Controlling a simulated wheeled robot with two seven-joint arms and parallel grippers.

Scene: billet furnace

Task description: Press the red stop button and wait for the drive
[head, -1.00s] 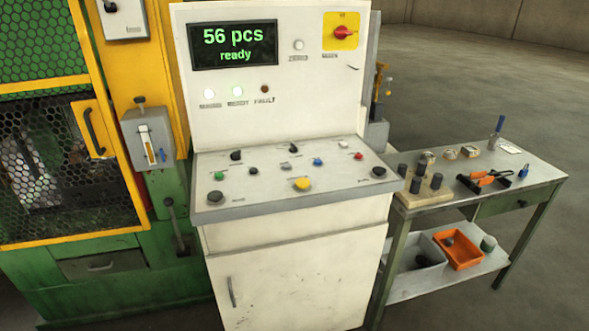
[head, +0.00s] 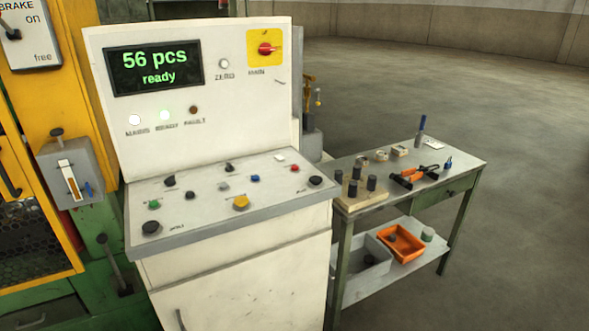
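The red button (head: 294,168) is a small red cap near the back right of the sloped control desk (head: 205,212) in the head view. A white button, a blue button and a larger yellow button (head: 241,202) sit near it. The display (head: 153,70) above reads "56 pcs" and "ready". Of the lamps below it, the left two (head: 134,119) are lit white and pale green, and the fault lamp (head: 193,109) is dark. A red rotary switch (head: 266,49) on a yellow plate is at the upper right. Neither of my grippers is in view.
A green and yellow machine (head: 70,130) stands close on the left, with a brake lever plate at the top. A work table (head: 440,165) with tools, dark cylinders on a wooden block and an orange bin (head: 401,243) below stands right. Open floor lies behind and right.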

